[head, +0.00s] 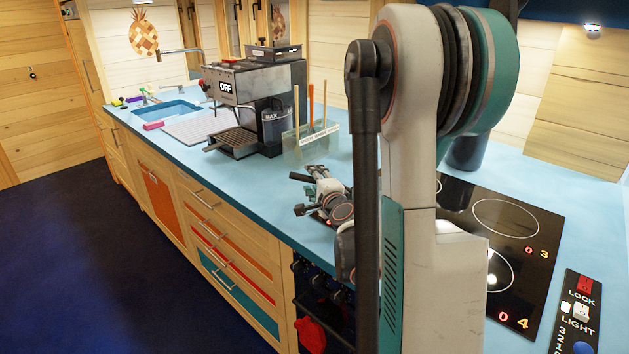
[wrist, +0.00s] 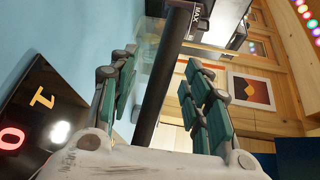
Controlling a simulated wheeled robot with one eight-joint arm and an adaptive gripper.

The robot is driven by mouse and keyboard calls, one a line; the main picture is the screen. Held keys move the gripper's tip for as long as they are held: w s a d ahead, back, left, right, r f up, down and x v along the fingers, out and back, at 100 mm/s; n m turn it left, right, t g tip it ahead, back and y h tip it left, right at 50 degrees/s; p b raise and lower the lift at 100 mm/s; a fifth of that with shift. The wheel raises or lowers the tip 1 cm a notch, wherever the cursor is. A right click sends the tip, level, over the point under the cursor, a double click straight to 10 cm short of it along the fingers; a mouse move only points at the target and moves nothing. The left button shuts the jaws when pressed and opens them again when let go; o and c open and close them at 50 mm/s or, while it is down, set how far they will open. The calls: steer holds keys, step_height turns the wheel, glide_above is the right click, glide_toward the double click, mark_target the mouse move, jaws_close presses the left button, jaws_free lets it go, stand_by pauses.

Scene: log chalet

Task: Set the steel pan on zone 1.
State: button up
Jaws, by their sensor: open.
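No steel pan body can be made out in either view. In the wrist view a dark round bar (wrist: 165,75) runs lengthwise between my fingers; I cannot tell whether it is the pan's handle. My gripper (wrist: 162,65) is open, its green-padded fingers apart on both sides of the bar. In the head view my gripper (head: 304,192) is low over the counter's front part, left of the hob, partly hidden by my arm. The black hob (head: 540,222) shows marks 3 and 4 at the right. The zone 1 mark (wrist: 43,97) shows at left in the wrist view.
A coffee machine (head: 245,85) and a clear utensil holder (head: 305,150) stand on the blue counter (head: 190,160) beyond my gripper. A sink (head: 165,110) is farther left. A control panel (head: 575,315) is right of the hob. The floor left is clear.

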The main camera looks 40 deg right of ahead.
steer(key=v, duration=1.2)
steer(key=shift+r, duration=0.1)
